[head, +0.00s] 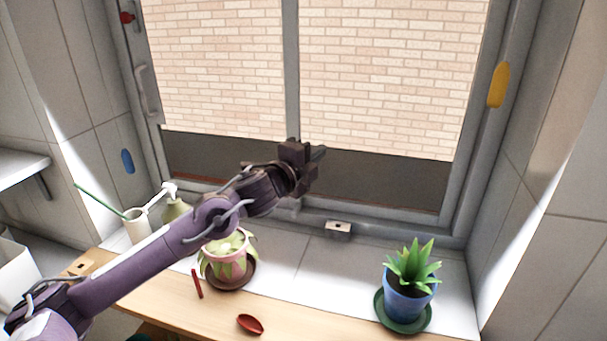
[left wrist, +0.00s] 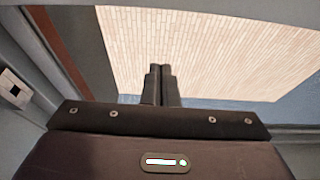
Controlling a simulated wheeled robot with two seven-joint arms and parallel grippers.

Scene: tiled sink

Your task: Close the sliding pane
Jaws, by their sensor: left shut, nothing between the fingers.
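The window fills the back wall, with a brick wall seen through it. A pale upright bar (head: 291,70) divides it near the middle. A long handle (head: 147,90) sits on the upright frame piece at the left side. I cannot tell how far the sliding pane stands open. My left gripper (head: 318,153) is shut and empty, in front of the lower window just right of the upright bar. Its closed fingertips (left wrist: 160,78) show against the bricks in the left wrist view. I cannot tell whether they touch the bar. My right gripper is not in view.
A red spoon-like piece (head: 250,324) lies in front. A small block (head: 338,228) sits by the sill.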

